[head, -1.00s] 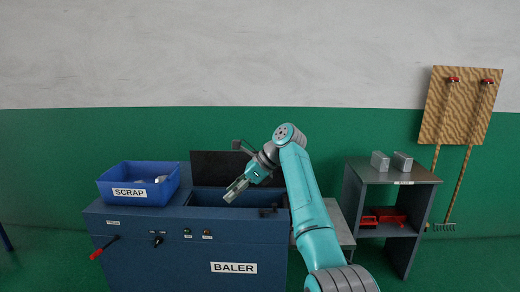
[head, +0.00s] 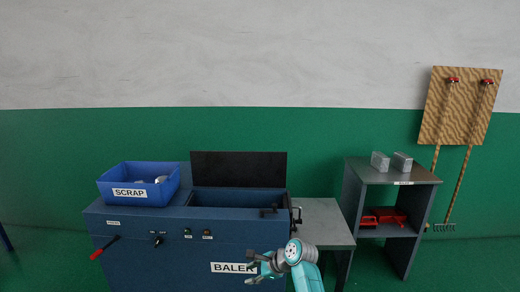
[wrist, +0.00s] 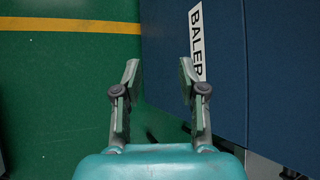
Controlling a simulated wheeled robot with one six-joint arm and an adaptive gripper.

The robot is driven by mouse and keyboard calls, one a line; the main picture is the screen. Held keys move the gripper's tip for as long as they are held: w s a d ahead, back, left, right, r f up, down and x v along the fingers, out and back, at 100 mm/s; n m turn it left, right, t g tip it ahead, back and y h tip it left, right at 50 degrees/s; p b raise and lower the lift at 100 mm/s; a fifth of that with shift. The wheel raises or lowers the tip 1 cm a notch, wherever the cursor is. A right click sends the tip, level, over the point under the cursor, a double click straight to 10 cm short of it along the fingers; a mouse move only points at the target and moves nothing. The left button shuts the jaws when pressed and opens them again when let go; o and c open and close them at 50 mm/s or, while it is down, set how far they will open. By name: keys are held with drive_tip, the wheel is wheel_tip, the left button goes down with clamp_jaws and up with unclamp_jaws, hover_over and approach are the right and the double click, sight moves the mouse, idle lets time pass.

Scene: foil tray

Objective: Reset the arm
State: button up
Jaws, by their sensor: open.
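My gripper (head: 249,272) is low in front of the baler's front face, in the lower middle of the head view, with the arm folded down. In the wrist view my gripper (wrist: 157,75) has its two fingers wide apart with nothing between them. The blue baler (head: 150,245) stands behind it, and its front with the BALER label shows at the right of the wrist view (wrist: 220,50). The baler's dark lid (head: 238,168) stands up and open. The gripper covers part of the label in the head view.
A blue SCRAP bin (head: 150,192) with small pale pieces sits on the baler's left top. A grey table (head: 325,232) stands right of the baler. A shelf (head: 410,175) holds two grey blocks and red items. Green floor with a yellow line (wrist: 70,25) is clear.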

drive_tip(key=s+d+f+n+t+h, duration=0.2)
drive_tip(key=s+d+f, duration=0.3)
drive_tip(key=s+f, duration=0.5)
drive_tip(key=s+d+f+n+t+h, duration=0.15)
drive_tip(key=s+d+f, duration=0.35)
drive_tip(key=s+f, duration=0.5)
drive_tip(key=s+d+f+n+t+h, duration=0.15)
drive_tip(key=s+d, duration=0.25)
drive_tip(key=s, duration=0.8)
drive_tip(key=s+d+r+n+t+h, duration=0.1)
drive_tip(key=s+d+r+n+t, duration=0.2)
drive_tip(key=s, duration=0.6)
drive_tip(key=s+d+r+n+h, duration=0.1)
drive_tip(key=s+d+r+n, duration=0.2)
drive_tip(key=s, duration=0.6)
drive_tip(key=s+r+n+t, duration=0.1)
drive_tip(key=s+r+n, duration=0.2)
drive_tip(key=s+r, duration=0.3)
drive_tip(key=s+r+n+t+h, duration=0.1)
drive_tip(key=s+r+n, duration=0.2)
drive_tip(key=s+r, duration=0.4)
wheel_tip(320, 180, up, 7)
drive_tip(key=shift+s+d+f+t, duration=0.1)
drive_tip(key=shift+s+d+t, duration=0.2)
drive_tip(key=shift+d, duration=0.15)
